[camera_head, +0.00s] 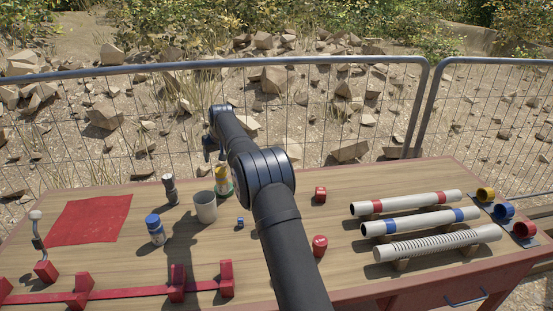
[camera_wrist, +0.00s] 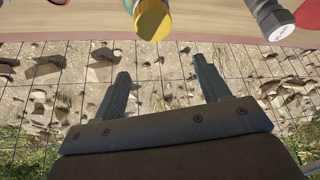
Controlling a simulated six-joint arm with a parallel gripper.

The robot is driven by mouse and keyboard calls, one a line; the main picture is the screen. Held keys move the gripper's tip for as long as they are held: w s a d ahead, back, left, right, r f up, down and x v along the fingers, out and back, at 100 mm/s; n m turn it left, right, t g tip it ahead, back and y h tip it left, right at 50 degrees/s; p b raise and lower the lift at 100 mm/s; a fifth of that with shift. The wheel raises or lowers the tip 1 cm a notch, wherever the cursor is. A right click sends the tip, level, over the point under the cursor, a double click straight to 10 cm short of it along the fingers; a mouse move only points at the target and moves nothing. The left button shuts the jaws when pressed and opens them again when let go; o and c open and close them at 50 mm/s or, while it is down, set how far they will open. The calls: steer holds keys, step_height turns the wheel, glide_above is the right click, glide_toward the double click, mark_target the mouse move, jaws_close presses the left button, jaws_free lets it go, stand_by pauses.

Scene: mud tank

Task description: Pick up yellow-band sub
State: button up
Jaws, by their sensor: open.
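A short upright piece with a yellow top, a pale body and a green base (camera_head: 222,181) stands on the wooden table, just right of a grey cup. It is the only yellow-marked piece standing there. Its yellow end shows at the top edge of the wrist view (camera_wrist: 152,20), and the rest is cut off. My gripper (camera_head: 214,154) is in the air above and behind it, near the fence. In the wrist view my gripper (camera_wrist: 164,78) has its two fingers wide apart, with nothing between them.
A grey cup (camera_head: 205,207), a dark grey-topped piece (camera_head: 170,190) and a blue-topped piece (camera_head: 155,230) stand nearby. A red mat (camera_head: 88,220) lies left; a wire fence runs behind.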

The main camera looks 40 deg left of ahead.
step_height(320, 180, up, 5)
glide_above(222, 179)
steer(key=d, duration=0.3)
steer(key=shift+h, duration=0.4)
steer(key=x, duration=0.7)
steer(key=s+x, duration=0.1)
steer(key=x, duration=0.3)
steer(key=shift+f, duration=0.3)
steer(key=shift+a+f, duration=0.2)
steer(key=shift+f, duration=1.15)
steer(key=shift+a+f, duration=0.2)
steer(key=shift+f, duration=1.15)
steer(key=shift+c, duration=0.2)
